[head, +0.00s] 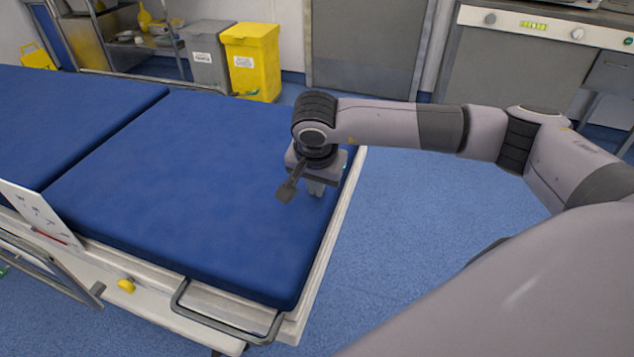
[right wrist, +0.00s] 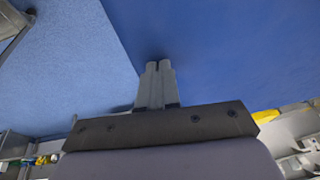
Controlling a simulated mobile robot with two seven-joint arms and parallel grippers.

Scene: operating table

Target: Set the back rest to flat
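The bed has a blue mattress in two sections. The section nearer my right arm (head: 200,190) looks about level with the other section (head: 70,110); I cannot tell whether it has a slight tilt. Which section is the back rest is not marked. My right gripper (head: 316,190) points down over this section's right edge. My left gripper is not in view.
A white bed frame (head: 333,240) with a metal rail (head: 225,328) runs along the mattress. A yellow knob (head: 126,286) and a white panel (head: 35,212) are on the near side. Yellow (head: 252,62) and grey (head: 205,55) bins stand behind. Blue floor (head: 410,230) is clear on the right.

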